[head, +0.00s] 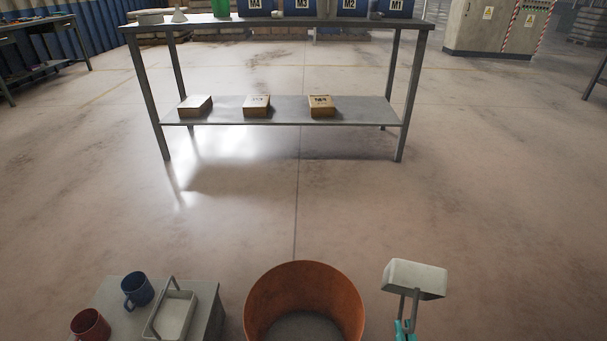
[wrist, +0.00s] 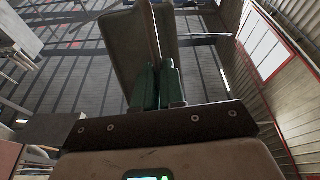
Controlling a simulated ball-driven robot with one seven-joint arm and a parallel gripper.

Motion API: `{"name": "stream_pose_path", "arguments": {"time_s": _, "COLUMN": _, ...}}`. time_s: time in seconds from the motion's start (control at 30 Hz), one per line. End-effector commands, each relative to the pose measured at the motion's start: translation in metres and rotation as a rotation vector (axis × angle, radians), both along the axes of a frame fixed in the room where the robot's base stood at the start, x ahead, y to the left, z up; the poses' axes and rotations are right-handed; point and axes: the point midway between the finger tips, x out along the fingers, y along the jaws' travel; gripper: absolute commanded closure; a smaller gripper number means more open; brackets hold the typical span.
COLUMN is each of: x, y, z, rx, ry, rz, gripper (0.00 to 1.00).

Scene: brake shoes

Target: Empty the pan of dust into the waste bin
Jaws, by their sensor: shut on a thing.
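The pan (head: 415,278) is a pale box-shaped scoop with a metal handle, at the lower right of the head view, to the right of the waste bin. My gripper (head: 405,330) is shut on its handle, just below it, with teal fingers partly cut off by the frame edge. The pan looks tilted; I cannot see any dust in it. In the wrist view, my gripper's green fingers (wrist: 156,85) point up, with the pan's dark panels (wrist: 128,45) beyond them. The waste bin (head: 262,300) is a round, open orange-brown tub with a greyish inside bottom.
A small grey table (head: 208,300) left of the bin holds a red mug (head: 91,325), a blue mug (head: 138,291) and a pale handled tray (head: 173,315). A long workbench (head: 280,110) with boxes stands farther back. The floor between is clear.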

Motion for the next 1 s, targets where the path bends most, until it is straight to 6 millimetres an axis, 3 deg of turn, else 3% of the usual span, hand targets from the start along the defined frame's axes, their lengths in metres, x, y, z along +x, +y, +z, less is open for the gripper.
{"name": "stream_pose_path", "arguments": {"time_s": 0.03, "x": 0.001, "y": 0.001, "z": 0.011, "rx": 0.001, "ry": -0.004, "rz": 0.001, "gripper": 1.00}}
{"name": "stream_pose_path", "arguments": {"time_s": 0.37, "x": 0.000, "y": 0.001, "z": 0.050, "rx": 0.001, "ry": -0.001, "rz": -0.005, "gripper": 1.00}}
{"name": "stream_pose_path", "arguments": {"time_s": 1.0, "x": -0.006, "y": 0.000, "z": 0.150, "rx": 0.003, "ry": 0.000, "rz": -0.012, "gripper": 1.00}}
